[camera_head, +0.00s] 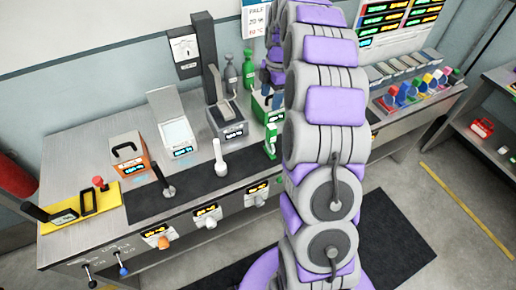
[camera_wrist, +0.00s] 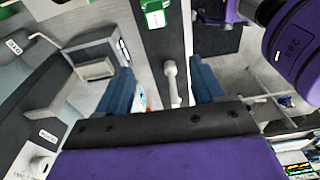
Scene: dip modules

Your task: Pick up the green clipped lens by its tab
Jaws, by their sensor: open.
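My gripper (camera_wrist: 162,88) is open and empty in the wrist view, its two dark blue fingers apart with a white upright post (camera_wrist: 172,82) showing between and beyond them. In the head view my gripper is partly hidden behind my arm, above the back of the bench. A row of small coloured pieces (camera_head: 415,88) stands on the right part of the bench; one looks green, but I cannot make out a lens or tab. A slim green upright piece (camera_head: 270,141) stands beside my arm; I cannot tell whether it is the clipped lens.
The steel bench (camera_head: 82,150) carries a dark mat, an orange box (camera_head: 131,157), a white open-lidded device (camera_head: 177,136) and the white post (camera_head: 219,157). A green box (camera_head: 263,108) with a display stands at the back near my gripper. A shelf (camera_head: 490,125) stands far right.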

